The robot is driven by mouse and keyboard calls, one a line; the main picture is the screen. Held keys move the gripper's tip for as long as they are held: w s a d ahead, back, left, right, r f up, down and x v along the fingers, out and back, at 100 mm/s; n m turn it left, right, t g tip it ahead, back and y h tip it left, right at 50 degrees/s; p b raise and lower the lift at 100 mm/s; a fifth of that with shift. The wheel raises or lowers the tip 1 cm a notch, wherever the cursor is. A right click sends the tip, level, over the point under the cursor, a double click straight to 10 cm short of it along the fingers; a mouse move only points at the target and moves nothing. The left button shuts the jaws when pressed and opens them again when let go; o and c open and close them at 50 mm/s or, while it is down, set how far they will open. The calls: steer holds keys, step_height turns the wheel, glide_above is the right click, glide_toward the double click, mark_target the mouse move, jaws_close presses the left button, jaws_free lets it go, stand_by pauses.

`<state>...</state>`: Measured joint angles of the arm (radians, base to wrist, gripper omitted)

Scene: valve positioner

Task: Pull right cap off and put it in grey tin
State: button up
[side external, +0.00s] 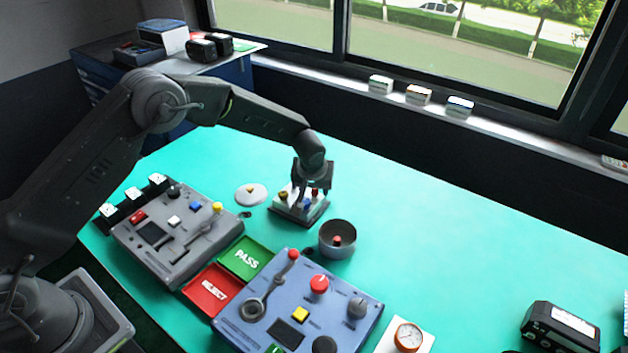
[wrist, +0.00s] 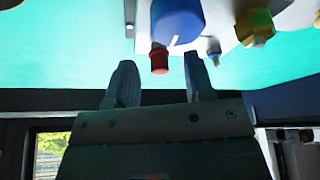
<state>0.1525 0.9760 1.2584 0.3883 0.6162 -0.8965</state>
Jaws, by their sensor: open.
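The valve positioner (side external: 292,212) is a pale block on the green table, with a blue knob (wrist: 177,20) and a brass fitting (wrist: 254,25). A red cap (wrist: 159,58) sits on it beside the blue knob. My gripper (wrist: 159,76) is open, its two fingers on either side of the red cap in the wrist view, with gaps showing; I cannot tell whether their depths match. In the side view my gripper (side external: 314,188) is above the positioner's back right part.
A white round dish (side external: 246,200) lies left of the positioner. A blue control box (side external: 270,325), a grey control box (side external: 165,260), and green PASS (side external: 247,258) and red REJECT (side external: 207,291) trays fill the front. The table right of the tin is clear.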

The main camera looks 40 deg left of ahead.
steer(key=shift+f, duration=0.1)
steer(key=shift+c, duration=0.5)
jaws_close()
stand_by(0.3)
